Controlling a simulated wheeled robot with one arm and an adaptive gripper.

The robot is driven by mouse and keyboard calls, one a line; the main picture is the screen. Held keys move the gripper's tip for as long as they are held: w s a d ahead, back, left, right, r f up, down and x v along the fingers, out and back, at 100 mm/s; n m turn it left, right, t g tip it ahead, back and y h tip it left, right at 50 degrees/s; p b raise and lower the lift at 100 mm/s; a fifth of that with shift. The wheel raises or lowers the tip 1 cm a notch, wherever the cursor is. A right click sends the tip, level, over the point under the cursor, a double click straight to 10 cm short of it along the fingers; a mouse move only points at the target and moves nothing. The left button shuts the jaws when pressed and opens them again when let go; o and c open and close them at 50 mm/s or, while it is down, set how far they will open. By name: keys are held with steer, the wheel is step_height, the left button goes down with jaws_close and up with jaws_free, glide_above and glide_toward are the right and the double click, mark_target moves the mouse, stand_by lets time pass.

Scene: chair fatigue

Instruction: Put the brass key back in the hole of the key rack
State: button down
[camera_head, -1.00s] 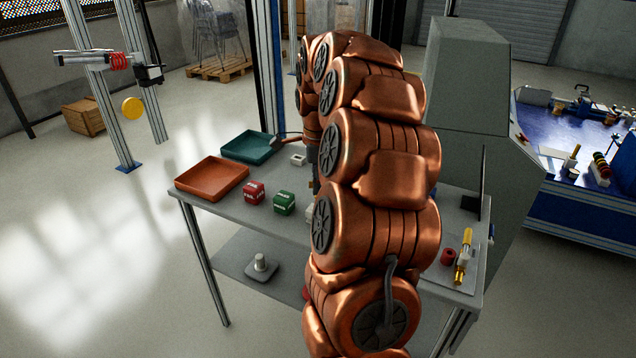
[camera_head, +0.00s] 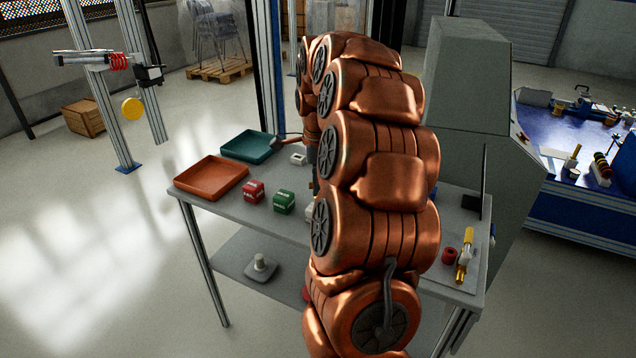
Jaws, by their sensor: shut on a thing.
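My copper arm fills the middle of the head view and covers much of the grey table. Only a dark sliver of my gripper (camera_head: 312,158) shows at the arm's left edge, above the table; its fingertips are hidden. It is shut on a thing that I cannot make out. I cannot pick out the brass key or the key rack; the arm may hide them. A small pale block (camera_head: 298,159) with a dark mark on top stands left of the gripper, but I cannot tell what it is.
On the table (camera_head: 240,222) are an orange tray (camera_head: 211,178), a teal tray (camera_head: 248,147), a red block (camera_head: 253,191) and a green block (camera_head: 284,202). A red cylinder (camera_head: 449,255) and a yellow-handled tool (camera_head: 466,250) lie right. A grey cabinet (camera_head: 465,80) stands behind.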

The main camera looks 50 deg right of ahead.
steer(key=shift+f+b, duration=1.05)
steer(key=shift+f, duration=0.65)
steer(key=c, duration=1)
jaws_free()
steer(key=shift+c, duration=0.2)
steer(key=shift+r, duration=0.1)
step_height(320, 180, up, 12)
steer(key=shift+f, duration=0.1)
